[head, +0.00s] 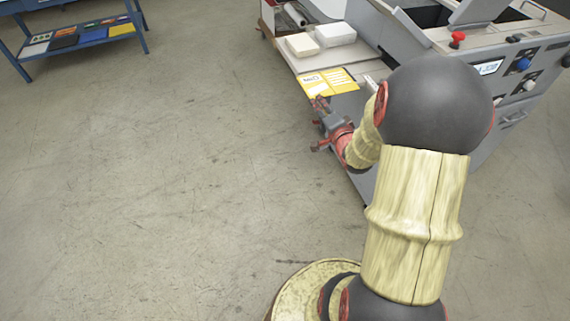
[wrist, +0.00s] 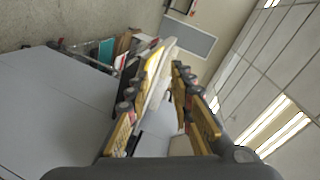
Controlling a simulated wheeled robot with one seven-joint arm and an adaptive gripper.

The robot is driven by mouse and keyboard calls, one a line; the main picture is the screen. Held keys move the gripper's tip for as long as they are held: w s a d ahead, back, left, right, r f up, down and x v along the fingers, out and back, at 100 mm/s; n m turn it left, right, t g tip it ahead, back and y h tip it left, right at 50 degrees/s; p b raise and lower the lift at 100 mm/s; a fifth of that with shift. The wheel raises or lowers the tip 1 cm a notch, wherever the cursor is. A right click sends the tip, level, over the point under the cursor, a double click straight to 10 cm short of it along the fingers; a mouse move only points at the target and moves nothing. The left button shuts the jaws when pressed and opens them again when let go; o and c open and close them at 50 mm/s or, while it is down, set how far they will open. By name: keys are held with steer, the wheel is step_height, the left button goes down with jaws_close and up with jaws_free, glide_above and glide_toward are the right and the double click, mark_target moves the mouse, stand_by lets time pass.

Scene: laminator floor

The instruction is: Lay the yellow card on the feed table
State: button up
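The yellow card (head: 342,80), with white printed patches, appears flat at the near left end of the feed table (head: 313,62). Its near corner seems to reach the table's edge; I cannot tell how much overhangs. My gripper (head: 320,103) is just in front of the card's near edge, at about table height. In the wrist view my gripper (wrist: 173,58) has its fingers apart, one on each side of a thin yellow and white strip seen edge-on. A gap shows beside the right finger. Contact with the card is hard to make out.
Two white blocks (head: 336,34) lie on the feed table behind the card. The grey laminator (head: 455,40) with its red knob and control panel stands to the right. A blue rack (head: 80,38) is at the far left. The floor between is clear.

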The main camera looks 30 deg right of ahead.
steer(key=s+a+r+n+g+y, duration=0.1)
steer(key=s+a+r+n+g, duration=0.1)
steer(key=a+r+n, duration=0.4)
steer(key=s+a+r+n+g, duration=0.2)
steer(key=a+r+g, duration=0.15)
steer(key=a, duration=0.55)
steer(key=s+a+r+n+g+y, duration=0.1)
steer(key=s+a+n, duration=0.3)
steer(key=s+a, duration=0.4)
steer(key=s+a+r+n+g+y, duration=0.1)
steer(key=s+a+n, duration=0.3)
steer(key=s+a, duration=0.4)
steer(key=s+g+y, duration=0.1)
steer(key=s, duration=0.2)
steer(key=shift+s+r+n+g+y, duration=0.2)
steer(key=shift+r+n+g+y, duration=0.05)
steer(key=shift+n+g+y, duration=0.15)
steer(key=shift+a, duration=0.1)
